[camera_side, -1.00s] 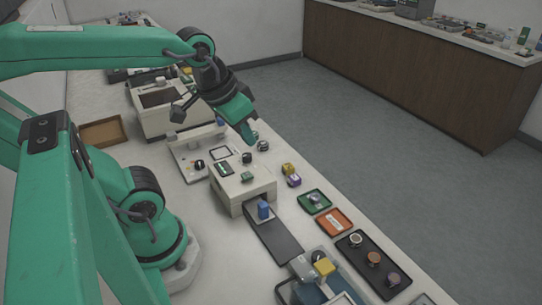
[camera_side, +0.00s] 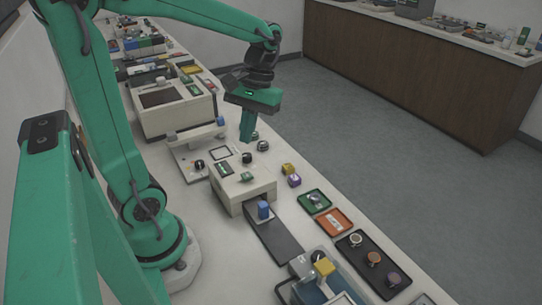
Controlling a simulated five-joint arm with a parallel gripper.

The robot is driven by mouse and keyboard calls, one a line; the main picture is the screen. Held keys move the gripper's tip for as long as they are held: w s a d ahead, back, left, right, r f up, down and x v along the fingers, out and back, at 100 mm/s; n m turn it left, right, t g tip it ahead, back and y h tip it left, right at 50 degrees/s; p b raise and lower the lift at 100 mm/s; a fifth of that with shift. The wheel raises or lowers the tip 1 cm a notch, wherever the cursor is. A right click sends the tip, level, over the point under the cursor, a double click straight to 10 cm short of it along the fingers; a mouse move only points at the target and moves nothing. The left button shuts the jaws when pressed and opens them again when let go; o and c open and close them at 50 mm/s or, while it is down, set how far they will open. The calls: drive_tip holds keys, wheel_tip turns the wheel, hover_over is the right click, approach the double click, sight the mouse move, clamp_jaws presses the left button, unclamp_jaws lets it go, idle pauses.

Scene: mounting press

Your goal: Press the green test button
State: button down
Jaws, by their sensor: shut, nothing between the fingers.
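The mounting press is a cream box (camera_side: 232,197) on the bench. A small green button (camera_side: 247,177) sits on its top towards the front, uncovered. Beside it on the top are a small dark display with green (camera_side: 225,170) and a black knob (camera_side: 246,158). My gripper (camera_side: 246,138) points down, shut and empty, above and beyond the press in the picture. It appears apart from the button. A blue block (camera_side: 263,210) stands at the press's front opening, at the head of a dark strip (camera_side: 277,240).
Black-topped knobs (camera_side: 262,146) stand behind the press. Yellow and purple cubes (camera_side: 291,175) lie to its right. Green (camera_side: 314,202), orange (camera_side: 333,222) and black (camera_side: 375,265) trays line the bench's right edge. A larger cream machine (camera_side: 175,108) stands farther back.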

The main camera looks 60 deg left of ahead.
sight(248, 173)
drive_tip(key=a+f+n+g, duration=0.1)
drive_tip(key=n+g, duration=0.1)
drive_tip(key=w+a+f+n+g+h, duration=0.1)
drive_tip(key=a, duration=0.1)
drive_tip(key=shift+w+a+f+n+g+h, duration=0.1)
drive_tip(key=shift+w+f+n+g+h, duration=0.05)
drive_tip(key=shift+n+g+h, duration=0.2)
drive_tip(key=shift+f, duration=0.1)
idle(0.4)
drive_tip(key=shift+f, duration=4.3)
drive_tip(key=shift+a+f, duration=0.15)
drive_tip(key=shift+f, duration=0.75)
drive_tip(key=shift+r, duration=0.95)
